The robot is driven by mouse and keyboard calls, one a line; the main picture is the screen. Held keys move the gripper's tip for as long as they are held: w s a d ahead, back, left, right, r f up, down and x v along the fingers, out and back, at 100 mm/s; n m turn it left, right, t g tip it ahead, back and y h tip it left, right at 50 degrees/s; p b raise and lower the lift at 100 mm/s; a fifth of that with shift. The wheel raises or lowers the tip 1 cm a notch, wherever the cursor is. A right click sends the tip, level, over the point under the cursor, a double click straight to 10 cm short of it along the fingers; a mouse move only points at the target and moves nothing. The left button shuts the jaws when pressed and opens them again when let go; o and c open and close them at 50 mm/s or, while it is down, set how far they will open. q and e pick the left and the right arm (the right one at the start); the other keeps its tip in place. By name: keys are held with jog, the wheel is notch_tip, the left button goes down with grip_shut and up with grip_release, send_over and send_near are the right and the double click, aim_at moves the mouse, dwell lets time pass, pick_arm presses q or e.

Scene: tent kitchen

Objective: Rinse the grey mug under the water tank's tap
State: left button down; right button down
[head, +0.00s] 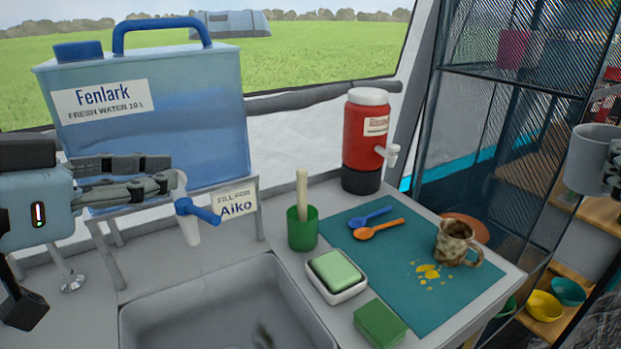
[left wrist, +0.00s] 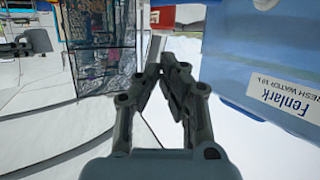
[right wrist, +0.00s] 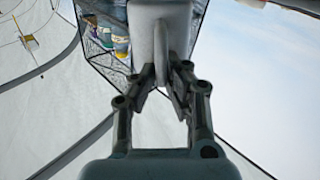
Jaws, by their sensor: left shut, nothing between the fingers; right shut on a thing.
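The grey mug (head: 590,152) is held up at the right edge of the head view. My right gripper (head: 616,178), partly cut off there, is shut on its handle. The right wrist view shows the mug (right wrist: 160,18) with its handle between the fingers. The blue water tank (head: 150,125) stands at the back left. Its tap (head: 200,211) has a blue lever and a pale spout above the counter by the sink. My left gripper (head: 172,182) is shut and empty beside the tap's top; whether it touches is unclear. The left wrist view shows its fingers (left wrist: 178,75) together.
The sink (head: 225,310) lies at the front. A green cup (head: 302,232), a soap dish (head: 338,290) and a green sponge (head: 381,323) stand beside it. A stained mug (head: 454,243) and spoons lie on the teal mat (head: 400,285). A red dispenser (head: 362,145) stands behind.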

pick_arm(q)
jog(key=shift+w, duration=0.1)
send_over(209, 213)
jog(key=w+d, duration=0.2)
jog(key=w, duration=0.1)
notch_tip(209, 213, down, 3)
pick_arm(e)
jog(key=shift+r, duration=0.25)
jog(key=shift+r+p, duration=0.25)
jog(key=shift+p, duration=0.15)
pick_arm(q)
jog(key=s+a+f, duration=0.2)
jog(key=s, duration=0.1)
jog(key=shift+f, duration=0.1)
pick_arm(e)
jog(key=shift+s, duration=0.15)
pick_arm(q)
jog(key=shift+d, duration=0.1)
pick_arm(e)
jog(key=shift+f, duration=0.1)
